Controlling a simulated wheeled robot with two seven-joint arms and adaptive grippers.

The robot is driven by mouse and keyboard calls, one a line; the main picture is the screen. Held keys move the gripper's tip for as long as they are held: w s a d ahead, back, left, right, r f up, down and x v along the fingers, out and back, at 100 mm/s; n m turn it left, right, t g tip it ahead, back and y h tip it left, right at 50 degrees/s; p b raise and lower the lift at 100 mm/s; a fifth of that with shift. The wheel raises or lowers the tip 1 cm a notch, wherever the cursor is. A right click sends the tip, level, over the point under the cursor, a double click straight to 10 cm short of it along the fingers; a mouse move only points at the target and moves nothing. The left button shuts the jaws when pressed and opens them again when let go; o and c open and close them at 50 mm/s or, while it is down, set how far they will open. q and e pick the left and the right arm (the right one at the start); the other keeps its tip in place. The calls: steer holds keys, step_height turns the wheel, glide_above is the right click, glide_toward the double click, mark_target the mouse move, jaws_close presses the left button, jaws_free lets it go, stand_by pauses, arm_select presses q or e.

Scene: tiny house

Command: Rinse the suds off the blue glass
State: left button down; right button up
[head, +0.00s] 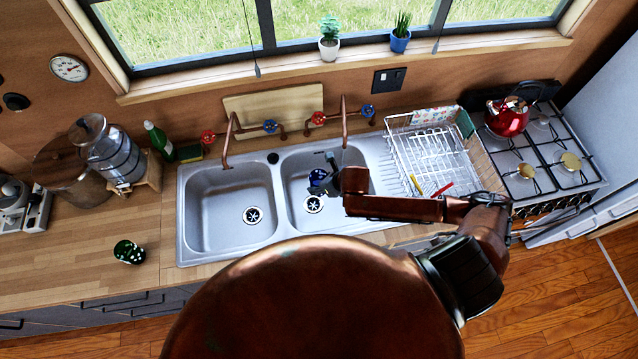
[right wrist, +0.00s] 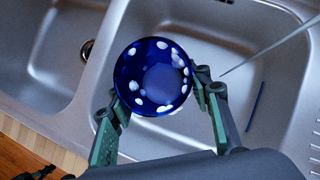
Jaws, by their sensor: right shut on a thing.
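The blue glass (head: 317,178) is held over the right sink basin (head: 293,182), below the right tap (head: 345,130). In the right wrist view the blue glass (right wrist: 155,76) shows its round open mouth, with several white suds spots on it. My right gripper (head: 328,172) is shut on the glass, with its green-padded fingers on two sides of it in the right wrist view (right wrist: 163,97). I cannot tell whether water runs from the tap; a thin grey line crosses the right wrist view beside the glass. My left gripper is not in view.
The left basin (head: 210,195) is empty. A white dish rack (head: 428,150) stands right of the sink, with red and yellow utensils at its front. A green bottle (head: 158,140), a sponge (head: 190,153) and a dark green cup (head: 128,252) are on the left counter.

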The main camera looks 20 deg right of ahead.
steer(key=w+d+f+b, duration=0.2)
steer(key=w+d+b, duration=0.2)
steer(key=d, duration=0.8)
steer(key=shift+w+d+f, duration=0.15)
steer(key=shift+w+f, duration=0.25)
steer(key=shift+w, duration=0.55)
steer(key=shift+s, duration=0.1)
steer(key=shift+s+d, duration=0.25)
steer(key=shift+s, duration=0.2)
steer(key=s+a+p, duration=0.2)
steer(key=s+a, duration=0.1)
steer(key=a, duration=0.4)
steer(key=shift+s+a+p, duration=0.15)
steer(key=shift+s+p, duration=0.05)
steer(key=shift+p, duration=0.2)
stand_by(0.4)
